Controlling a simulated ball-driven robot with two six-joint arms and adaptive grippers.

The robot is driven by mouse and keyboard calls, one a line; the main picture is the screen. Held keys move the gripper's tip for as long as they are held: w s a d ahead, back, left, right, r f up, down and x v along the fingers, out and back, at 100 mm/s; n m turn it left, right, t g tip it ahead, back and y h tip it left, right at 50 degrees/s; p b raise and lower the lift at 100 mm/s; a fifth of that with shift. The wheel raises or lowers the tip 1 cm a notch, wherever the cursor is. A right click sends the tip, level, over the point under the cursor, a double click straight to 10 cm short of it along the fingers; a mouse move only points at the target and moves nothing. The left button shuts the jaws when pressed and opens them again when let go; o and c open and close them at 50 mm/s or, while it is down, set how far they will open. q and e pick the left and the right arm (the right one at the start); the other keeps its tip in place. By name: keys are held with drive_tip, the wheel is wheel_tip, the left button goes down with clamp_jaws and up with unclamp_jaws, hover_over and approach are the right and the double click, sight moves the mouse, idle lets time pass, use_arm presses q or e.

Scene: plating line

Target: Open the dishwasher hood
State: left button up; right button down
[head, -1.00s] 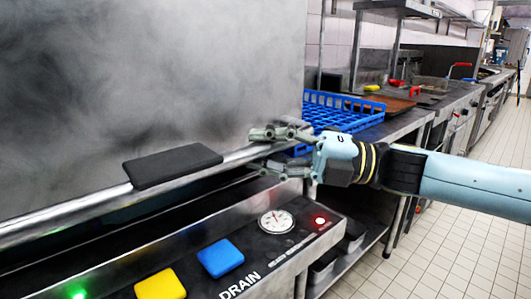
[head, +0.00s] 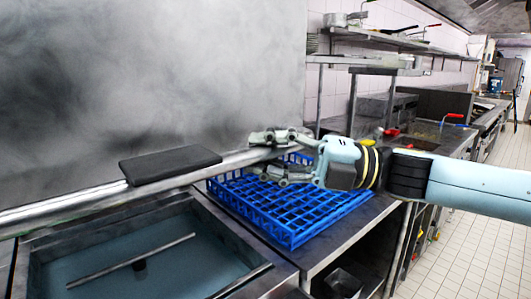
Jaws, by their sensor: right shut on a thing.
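The dishwasher hood (head: 150,70) is a large grey steel panel filling the left of the head view. A round steel handle bar (head: 70,207) runs along its lower edge, with a black pad (head: 170,165) on it. My right gripper (head: 268,155) is shut on the right end of the handle bar. Below the raised hood, the wash basin (head: 150,262) shows open, with a thin bar across it. My left gripper is not in view.
A blue dish rack (head: 290,215) sits on the steel counter (head: 345,240) right of the basin, below my right gripper. Shelves (head: 385,38) and more counters line the wall behind. The tiled floor (head: 475,250) at right is clear.

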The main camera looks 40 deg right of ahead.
drive_tip(key=shift+f, duration=0.1)
drive_tip(key=c, duration=1.1)
unclamp_jaws()
